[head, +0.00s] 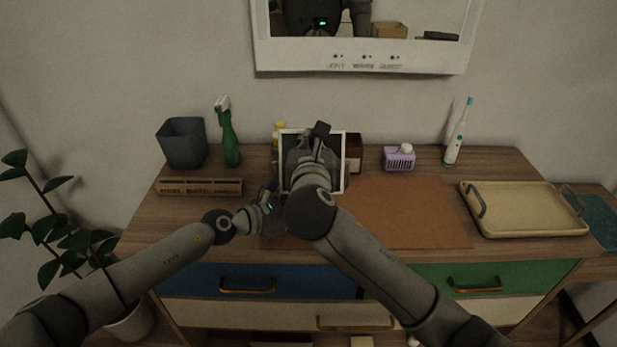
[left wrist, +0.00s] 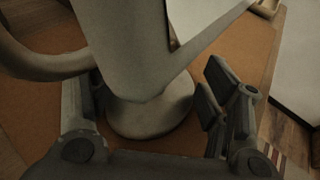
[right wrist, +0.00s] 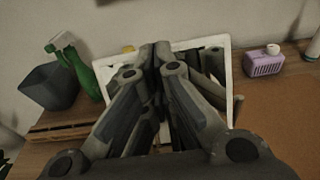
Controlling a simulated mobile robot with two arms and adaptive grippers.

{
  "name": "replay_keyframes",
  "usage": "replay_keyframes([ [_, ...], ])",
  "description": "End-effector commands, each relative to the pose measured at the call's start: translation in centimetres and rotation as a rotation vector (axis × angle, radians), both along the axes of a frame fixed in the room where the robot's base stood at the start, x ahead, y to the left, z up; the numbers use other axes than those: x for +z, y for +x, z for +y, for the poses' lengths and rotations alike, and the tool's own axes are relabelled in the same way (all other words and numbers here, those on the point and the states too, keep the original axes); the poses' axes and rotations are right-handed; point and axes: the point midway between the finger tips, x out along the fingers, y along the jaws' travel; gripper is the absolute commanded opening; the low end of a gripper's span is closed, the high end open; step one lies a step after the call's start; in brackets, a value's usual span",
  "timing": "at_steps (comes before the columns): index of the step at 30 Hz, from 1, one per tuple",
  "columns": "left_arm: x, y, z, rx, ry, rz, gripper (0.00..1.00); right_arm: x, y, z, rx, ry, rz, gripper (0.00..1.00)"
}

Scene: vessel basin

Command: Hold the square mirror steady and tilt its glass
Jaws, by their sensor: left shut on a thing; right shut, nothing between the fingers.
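The square mirror (head: 340,180) stands upright near the middle of the dresser top, its pale frame around a darker glass that my right arm largely covers. In the left wrist view its pale stand (left wrist: 130,50) rises from a round foot (left wrist: 150,117). My left gripper (head: 268,197) is shut on the stand low down, with fingers on either side in the left wrist view (left wrist: 150,95). My right gripper (head: 320,132) is shut and empty in front of the glass near the top edge. In the right wrist view the mirror's frame (right wrist: 226,60) shows behind the fingers; contact cannot be told.
A dark bin (head: 183,143), green spray bottle (head: 229,140) and wooden block (head: 200,187) are at left. A purple basket (head: 399,159), toothbrush (head: 457,140) and tan tray (head: 525,210) are at right. The brown mat (head: 410,210) is clear right of my arm.

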Motion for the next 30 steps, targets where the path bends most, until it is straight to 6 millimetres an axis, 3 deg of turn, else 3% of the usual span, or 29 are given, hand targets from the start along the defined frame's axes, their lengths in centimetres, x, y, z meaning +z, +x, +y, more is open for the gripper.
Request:
replay_keyframes([
  [1,-0.9,-0.4,0.0,-0.006,0.010,0.013,0.57,0.0,0.1,-0.1,-0.002,0.000,-0.001,0.00],
  [30,-0.9,-0.4,0.0,-0.005,0.010,0.014,0.57,-0.1,-6.0,0.0,0.000,0.000,0.000,0.00],
])
